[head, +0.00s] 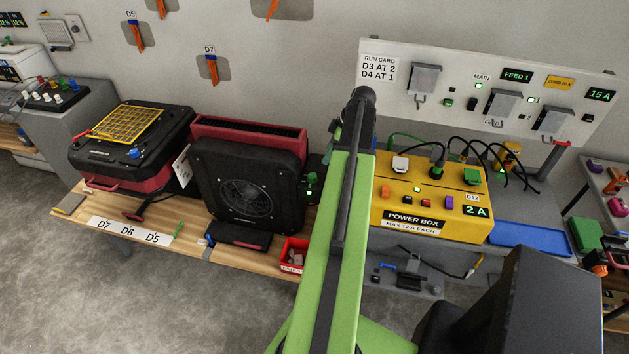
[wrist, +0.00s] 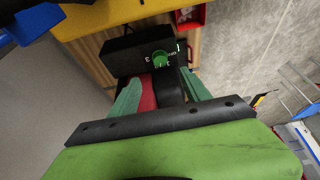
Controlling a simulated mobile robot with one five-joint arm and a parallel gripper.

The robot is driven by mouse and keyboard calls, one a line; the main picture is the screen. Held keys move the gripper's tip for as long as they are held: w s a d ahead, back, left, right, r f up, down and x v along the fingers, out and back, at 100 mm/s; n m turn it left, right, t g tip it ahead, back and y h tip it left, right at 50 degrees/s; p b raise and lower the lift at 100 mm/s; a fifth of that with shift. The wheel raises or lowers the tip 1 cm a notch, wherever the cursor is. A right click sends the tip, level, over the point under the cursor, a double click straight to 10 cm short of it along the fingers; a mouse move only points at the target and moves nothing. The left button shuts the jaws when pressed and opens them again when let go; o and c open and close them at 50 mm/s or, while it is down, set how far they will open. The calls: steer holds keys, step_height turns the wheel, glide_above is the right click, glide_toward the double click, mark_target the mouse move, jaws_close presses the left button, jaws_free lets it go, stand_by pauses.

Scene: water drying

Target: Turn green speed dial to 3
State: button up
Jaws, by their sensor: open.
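The green speed dial (wrist: 160,59) sits on a dark panel at the side of the black and red blower (wrist: 148,93), in the upper middle of the wrist view. Small white and green marks surround it, too small to read. In the head view the green dial (head: 312,176) shows at the blower's right edge, beside my arm. My gripper (wrist: 160,86) is open, with its two green fingers spread left and right below the dial in the wrist view. The fingers look apart from the dial. In the head view my arm hides the gripper.
The blower (head: 247,185) stands on a wooden bench beside another black and red unit (head: 130,145). A yellow power box (head: 425,225) with cables stands right of my arm. A small red bin (head: 292,255) sits at the bench's front edge. The grey floor in front is clear.

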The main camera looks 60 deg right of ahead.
mark_target(314, 176)
steer(key=b+x, duration=1)
steer(key=x, duration=0.2)
steer(key=shift+s+f, duration=0.15)
steer(key=shift+f, duration=0.15)
steer(key=shift+w+f+b, duration=0.3)
steer(key=shift+f+b, duration=0.1)
steer(key=shift+r, duration=0.1)
steer(key=shift+c, duration=0.3)
